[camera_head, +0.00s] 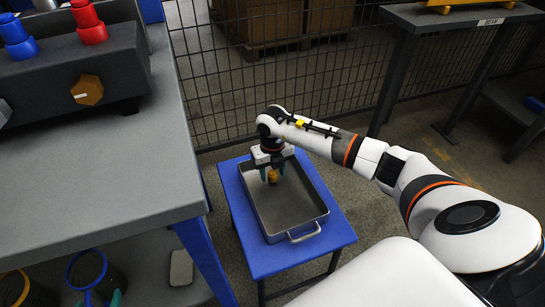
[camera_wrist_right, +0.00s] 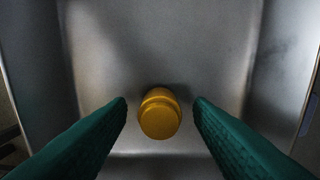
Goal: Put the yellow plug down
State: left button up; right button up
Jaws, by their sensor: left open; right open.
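The yellow plug (camera_head: 273,176) is in the grey metal tray (camera_head: 309,233), near its far end. In the right wrist view the plug (camera_wrist_right: 160,114) appears round-topped, with the tray floor (camera_wrist_right: 160,45) around it. My right gripper (camera_head: 272,172) reaches down into the tray. Its teal fingers (camera_wrist_right: 160,112) are open on either side of the plug, with a visible gap on both sides. The plug's underside is hidden. My left gripper (camera_head: 102,298) shows only as teal fingertips at the bottom left edge, apart and in front of a blue-rimmed bin (camera_head: 87,268).
The tray sits on a blue stand (camera_head: 334,227). A grey workbench (camera_head: 130,165) at left carries a dark fixture (camera_head: 75,75) with blue (camera_head: 16,36) and red (camera_head: 88,22) plugs. A wire fence (camera_head: 225,90) stands behind. Another table (camera_head: 470,17) is at upper right.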

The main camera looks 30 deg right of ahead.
aim_at(273, 172)
notch_tip(273, 172, up, 7)
jog(key=shift+f+p, duration=0.2)
jog(key=shift+p, duration=0.85)
pick_arm(q)
jog(key=s+a+f+g+y, duration=0.1)
jog(key=s+a+f+g, duration=0.1)
jog(key=s, duration=0.3)
jog(key=s+a+f+g+y+p, duration=0.1)
jog(key=s+f+g, duration=0.1)
jog(key=s+g, duration=0.3)
jog(key=shift+s+a+f+g, duration=0.3)
jog(key=shift+s+a, duration=0.1)
jog(key=shift+s, duration=0.2)
pick_arm(e)
notch_tip(273, 172, up, 6)
jog(key=shift+r, duration=0.15)
